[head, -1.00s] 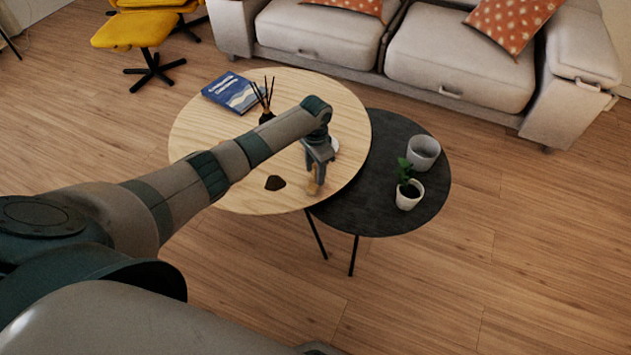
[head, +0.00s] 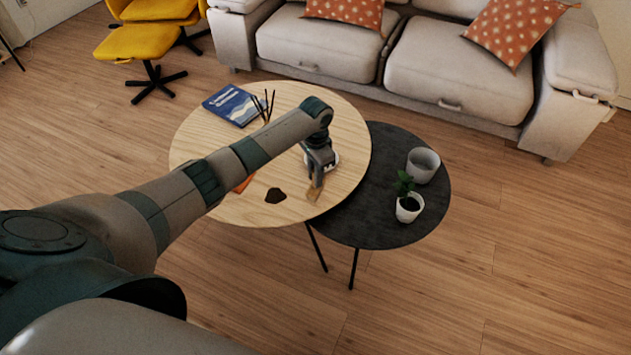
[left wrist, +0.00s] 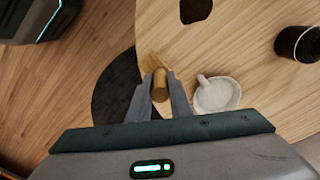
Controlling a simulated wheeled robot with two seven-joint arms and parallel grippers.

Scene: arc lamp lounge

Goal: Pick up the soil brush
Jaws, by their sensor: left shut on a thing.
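The soil brush (head: 314,193) has a tan wooden look and hangs below my left gripper (head: 319,172), over the right front part of the light wood table. In the left wrist view the brush (left wrist: 160,84) sits between the two fingertips (left wrist: 160,98), and the gripper is shut on its handle. I cannot tell whether the brush touches the tabletop. My right gripper is not in view.
A lower dark table (head: 390,150) bears a potted plant (head: 408,205) and a grey pot (head: 422,165).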

